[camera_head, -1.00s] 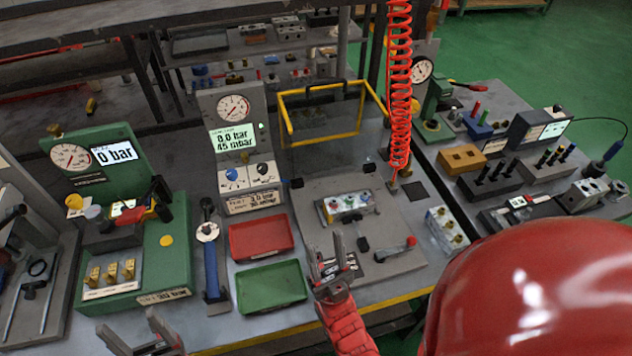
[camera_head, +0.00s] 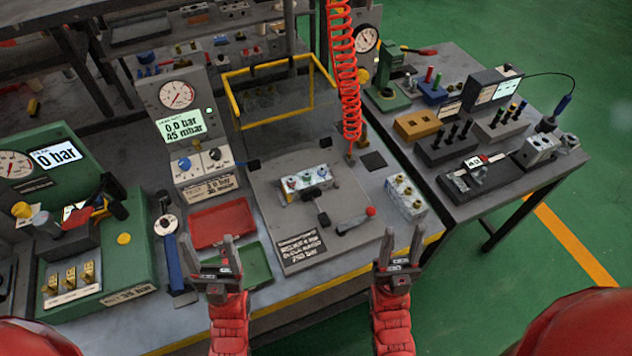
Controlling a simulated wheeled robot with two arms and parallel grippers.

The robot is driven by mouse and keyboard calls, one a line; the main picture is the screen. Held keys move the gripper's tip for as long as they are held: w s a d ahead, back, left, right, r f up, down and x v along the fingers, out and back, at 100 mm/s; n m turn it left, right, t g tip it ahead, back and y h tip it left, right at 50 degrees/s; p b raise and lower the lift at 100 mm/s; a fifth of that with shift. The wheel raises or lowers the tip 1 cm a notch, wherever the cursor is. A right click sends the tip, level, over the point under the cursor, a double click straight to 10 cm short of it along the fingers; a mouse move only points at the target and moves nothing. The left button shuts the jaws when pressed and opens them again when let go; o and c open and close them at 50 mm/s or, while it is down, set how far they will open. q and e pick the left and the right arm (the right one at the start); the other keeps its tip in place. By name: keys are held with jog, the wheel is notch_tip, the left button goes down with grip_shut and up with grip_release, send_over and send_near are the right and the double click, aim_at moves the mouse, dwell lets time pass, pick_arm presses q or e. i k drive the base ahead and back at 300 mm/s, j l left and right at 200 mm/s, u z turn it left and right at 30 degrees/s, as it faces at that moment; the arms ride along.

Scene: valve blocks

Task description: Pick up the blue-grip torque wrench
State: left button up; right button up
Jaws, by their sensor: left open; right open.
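The blue-grip torque wrench (camera_head: 174,262) lies on the bench between the green test stand and the red tray. Its round white dial (camera_head: 166,224) is toward the back and its blue grip points to the front edge. My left gripper (camera_head: 208,248) is open and empty, just right of the blue grip in the picture, over the front of the trays. It appears apart from the wrench. My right gripper (camera_head: 402,245) is open and empty, near the bench's front edge, right of the fixture plate.
A red tray (camera_head: 222,222) and a partly hidden green tray (camera_head: 258,264) sit right of the wrench. The green test stand (camera_head: 135,240) stands close on its left. A fixture plate (camera_head: 345,192) holds a valve block (camera_head: 306,181). A red coiled hose (camera_head: 343,80) hangs above.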

aim_at(162, 196)
jog(key=u, duration=1.15)
jog(key=k+j+z, duration=0.2)
jog(key=j, duration=0.3)
jog(key=k+j+z, duration=0.2)
jog(key=k+j, duration=0.2)
jog(key=i+z, duration=0.1)
jog(key=i, duration=0.2)
